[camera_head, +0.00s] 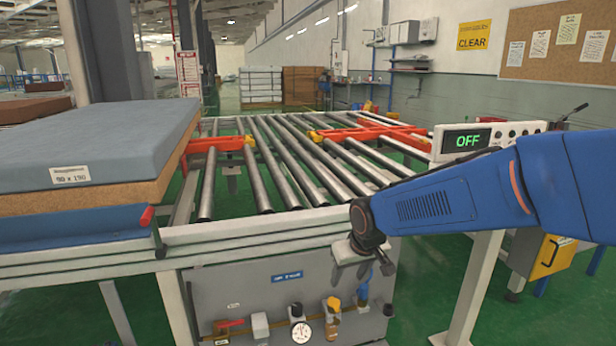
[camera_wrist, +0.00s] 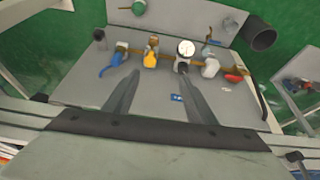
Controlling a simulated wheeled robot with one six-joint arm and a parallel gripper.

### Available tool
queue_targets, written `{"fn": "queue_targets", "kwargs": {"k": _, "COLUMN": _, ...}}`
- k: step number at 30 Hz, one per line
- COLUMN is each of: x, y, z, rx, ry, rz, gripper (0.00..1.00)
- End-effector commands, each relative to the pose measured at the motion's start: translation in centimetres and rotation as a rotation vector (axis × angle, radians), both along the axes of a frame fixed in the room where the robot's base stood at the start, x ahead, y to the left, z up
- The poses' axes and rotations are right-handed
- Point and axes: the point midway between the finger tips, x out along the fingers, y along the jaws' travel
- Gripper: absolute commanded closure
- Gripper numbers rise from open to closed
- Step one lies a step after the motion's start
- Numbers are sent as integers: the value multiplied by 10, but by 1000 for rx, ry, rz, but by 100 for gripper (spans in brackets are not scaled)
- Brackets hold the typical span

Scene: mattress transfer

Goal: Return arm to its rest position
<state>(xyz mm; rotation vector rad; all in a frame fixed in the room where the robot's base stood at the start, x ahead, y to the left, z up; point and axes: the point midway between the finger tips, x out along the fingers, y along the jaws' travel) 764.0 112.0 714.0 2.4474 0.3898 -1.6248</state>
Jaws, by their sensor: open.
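My blue arm reaches in from the right in the head view, and its wrist hangs in front of the conveyor's front rail. My gripper (camera_head: 366,268) points downward over the grey pneumatic panel (camera_head: 240,293). In the wrist view my gripper (camera_wrist: 160,82) shows two dark fingers spread apart with nothing between them. Behind them are the panel's gauge (camera_wrist: 186,48), yellow valve (camera_wrist: 150,60) and blue valve (camera_wrist: 116,60). I cannot tell how far the fingers are from these parts.
A grey-blue mattress (camera_head: 90,140) lies at the left on a brown layer. The roller conveyor (camera_head: 290,160) beside it is bare between orange brackets. A control box (camera_head: 485,140) reading OFF stands at the right, near my arm. A red-tipped lever (camera_head: 147,217) is at the left.

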Motion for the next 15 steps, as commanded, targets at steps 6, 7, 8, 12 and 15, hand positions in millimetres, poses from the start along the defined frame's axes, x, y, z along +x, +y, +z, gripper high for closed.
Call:
{"fn": "queue_targets", "kwargs": {"k": 6, "x": -47, "y": -54, "z": 30, "rx": 2, "ry": -7, "rz": -65, "gripper": 49}}
{"fn": "queue_targets", "kwargs": {"k": 7, "x": -54, "y": -60, "z": 33, "rx": 1, "ry": -7, "rz": -74, "gripper": 49}}
{"fn": "queue_targets", "kwargs": {"k": 8, "x": -61, "y": -67, "z": 36, "rx": 2, "ry": -9, "rz": -83, "gripper": 49}}
{"fn": "queue_targets", "kwargs": {"k": 12, "x": -95, "y": -95, "z": 47, "rx": 3, "ry": -10, "rz": -123, "gripper": 49}}
{"fn": "queue_targets", "kwargs": {"k": 15, "x": -120, "y": -112, "z": 53, "rx": 3, "ry": -11, "rz": -152, "gripper": 49}}
